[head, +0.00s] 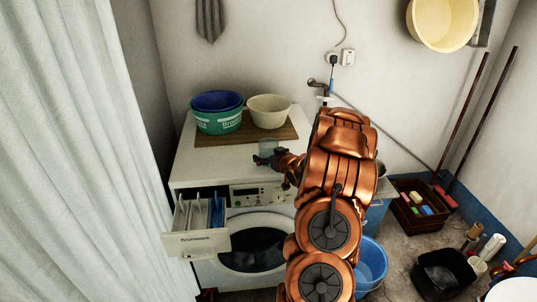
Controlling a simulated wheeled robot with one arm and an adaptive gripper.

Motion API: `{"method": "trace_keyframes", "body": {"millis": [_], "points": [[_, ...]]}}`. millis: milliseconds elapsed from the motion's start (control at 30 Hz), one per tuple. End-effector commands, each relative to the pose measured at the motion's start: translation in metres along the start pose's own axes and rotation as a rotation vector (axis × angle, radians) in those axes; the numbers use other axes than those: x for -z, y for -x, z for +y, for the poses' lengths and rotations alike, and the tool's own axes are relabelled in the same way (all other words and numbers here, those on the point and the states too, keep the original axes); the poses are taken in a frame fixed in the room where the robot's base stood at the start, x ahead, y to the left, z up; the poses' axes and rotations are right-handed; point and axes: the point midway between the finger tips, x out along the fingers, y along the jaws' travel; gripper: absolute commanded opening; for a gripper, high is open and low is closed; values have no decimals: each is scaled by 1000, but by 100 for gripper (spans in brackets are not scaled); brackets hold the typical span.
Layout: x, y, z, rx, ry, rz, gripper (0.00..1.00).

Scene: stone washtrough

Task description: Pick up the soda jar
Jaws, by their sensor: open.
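My gripper (266,159) is above the front part of the white washing machine's top, pointing left, with its jaws open. A small pale grey, glassy-looking thing (270,147) shows just behind the jaws, at the front edge of the brown mat. It may be the soda jar, but it is too small and partly covered to be sure. I cannot tell whether the jaws touch it. My copper-coloured arm hides the right side of the machine.
A green tub (218,122) with a blue basin in it and a cream basin (269,111) stand on the brown mat (210,139). The machine's detergent drawer (195,242) is pulled out. A blue bucket (372,262), a brown crate (419,212) and a black bin (441,275) stand at right.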

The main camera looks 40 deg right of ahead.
Motion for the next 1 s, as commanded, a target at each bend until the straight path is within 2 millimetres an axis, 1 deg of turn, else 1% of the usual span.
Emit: {"method": "trace_keyframes", "body": {"millis": [100,733,1000], "points": [[0,0,0,0,0,1,100],[1,0,0,0,1,1,35],[2,1,0,0,1,2,35]]}}
